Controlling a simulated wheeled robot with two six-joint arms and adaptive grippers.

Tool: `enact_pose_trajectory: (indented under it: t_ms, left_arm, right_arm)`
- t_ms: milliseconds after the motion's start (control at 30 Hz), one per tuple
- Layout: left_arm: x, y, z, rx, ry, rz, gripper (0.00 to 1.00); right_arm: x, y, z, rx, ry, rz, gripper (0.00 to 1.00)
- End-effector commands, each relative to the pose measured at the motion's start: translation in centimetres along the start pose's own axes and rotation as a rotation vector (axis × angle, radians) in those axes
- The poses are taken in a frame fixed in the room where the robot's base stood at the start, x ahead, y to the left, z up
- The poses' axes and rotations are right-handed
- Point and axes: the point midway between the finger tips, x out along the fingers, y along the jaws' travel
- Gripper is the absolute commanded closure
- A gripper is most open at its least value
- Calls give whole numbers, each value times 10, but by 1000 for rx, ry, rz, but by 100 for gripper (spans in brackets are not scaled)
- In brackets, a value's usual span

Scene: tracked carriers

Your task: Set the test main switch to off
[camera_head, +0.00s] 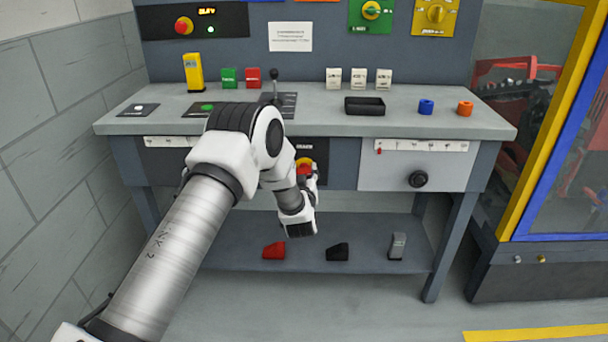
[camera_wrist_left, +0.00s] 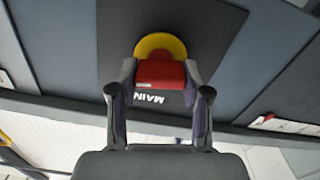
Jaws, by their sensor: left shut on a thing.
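The main switch (camera_head: 303,162) is a red handle on a yellow disc, mounted on a dark panel on the front of the workbench. It also shows in the left wrist view (camera_wrist_left: 160,45), with the word MAIN, upside down there, on the panel beside it. My left gripper (camera_head: 308,174) is at the switch, its fingers on both sides of the red handle and shut on it, as the left wrist view shows (camera_wrist_left: 160,76). My forearm and wrist hide part of the panel in the head view, and the on and off marks are not readable. My right gripper is not in view.
The bench top (camera_head: 330,122) carries a black tray (camera_head: 364,106), a lever (camera_head: 275,85), and blue and orange rings. A drawer front with a black knob (camera_head: 419,179) is to the right. The lower shelf (camera_head: 370,258) holds red, black and grey blocks. A yellow-blue frame stands at right.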

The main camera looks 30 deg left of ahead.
Motion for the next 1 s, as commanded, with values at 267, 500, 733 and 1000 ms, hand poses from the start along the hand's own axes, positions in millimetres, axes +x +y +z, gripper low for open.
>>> enact_pose_trajectory:
  t_ms: [267,500,733,1000]
  left_arm:
    - [0,-2,1,-251,3,0,87]
    - [1,-3,2,-480,4,0,87]
    - [0,-4,3,-699,3,1,87]
    - [0,-4,4,-954,4,1,87]
  right_arm:
    - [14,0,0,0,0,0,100]
    - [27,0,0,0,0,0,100]
    - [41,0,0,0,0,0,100]
    - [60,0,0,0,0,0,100]
